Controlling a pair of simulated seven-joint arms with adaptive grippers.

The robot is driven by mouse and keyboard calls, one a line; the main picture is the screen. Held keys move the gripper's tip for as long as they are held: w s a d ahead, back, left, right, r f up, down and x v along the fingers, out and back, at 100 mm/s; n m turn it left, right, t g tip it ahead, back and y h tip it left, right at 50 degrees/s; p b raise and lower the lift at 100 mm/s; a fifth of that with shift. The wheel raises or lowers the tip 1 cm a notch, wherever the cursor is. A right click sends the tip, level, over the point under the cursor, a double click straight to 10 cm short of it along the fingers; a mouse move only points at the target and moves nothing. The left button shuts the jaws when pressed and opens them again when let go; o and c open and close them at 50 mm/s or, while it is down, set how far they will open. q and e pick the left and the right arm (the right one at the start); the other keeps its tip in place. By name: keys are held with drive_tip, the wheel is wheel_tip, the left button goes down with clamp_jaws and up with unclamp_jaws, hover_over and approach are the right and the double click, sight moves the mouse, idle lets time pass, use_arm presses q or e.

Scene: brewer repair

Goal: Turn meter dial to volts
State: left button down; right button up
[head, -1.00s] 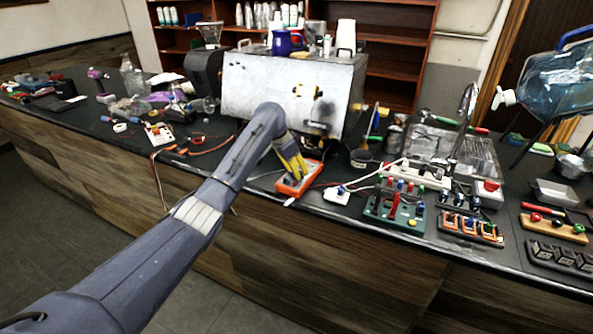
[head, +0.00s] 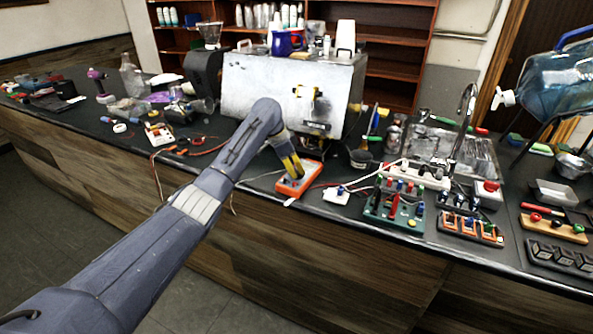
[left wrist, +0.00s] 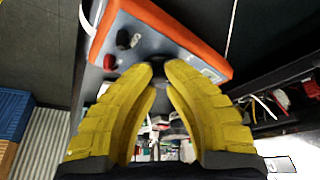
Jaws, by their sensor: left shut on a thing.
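The orange meter (head: 300,182) lies on the dark counter near its front edge, in the middle of the head view. It also shows in the left wrist view (left wrist: 183,38), with a grey face, an orange rim and leads plugged in at one end. My left gripper (head: 297,173) reaches down onto the meter. In the left wrist view its yellow fingertips (left wrist: 158,68) close around the dark dial (left wrist: 159,65) on the meter's face. The fingertips mostly hide the dial, so I cannot read its setting. My right gripper is in neither view.
A metal brewer housing (head: 290,95) stands behind the meter. A small white switch block (head: 337,195) and a green terminal board (head: 394,205) are to the right, with wires between. A white-and-orange device (head: 159,133) lies to the left.

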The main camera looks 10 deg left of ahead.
use_arm(q)
drive_tip(key=m, duration=0.1)
drive_tip(key=m+g, duration=0.1)
drive_tip(key=m, duration=0.1)
drive_tip(key=m+g, duration=0.1)
drive_tip(key=m, duration=0.1)
drive_tip(key=shift+a+f, duration=0.2)
drive_tip(key=shift+f, duration=0.05)
drive_tip(key=shift+m, duration=0.4)
drive_tip(key=c, duration=1.4)
unclamp_jaws()
drive_tip(key=shift+o, duration=0.5)
drive_tip(key=o, duration=0.5)
drive_tip(key=shift+h, duration=0.3)
drive_tip(key=v, duration=1.2)
drive_tip(key=shift+w+d+r, duration=0.2)
drive_tip(key=shift+r, duration=0.05)
drive_tip(key=shift+c, duration=0.2)
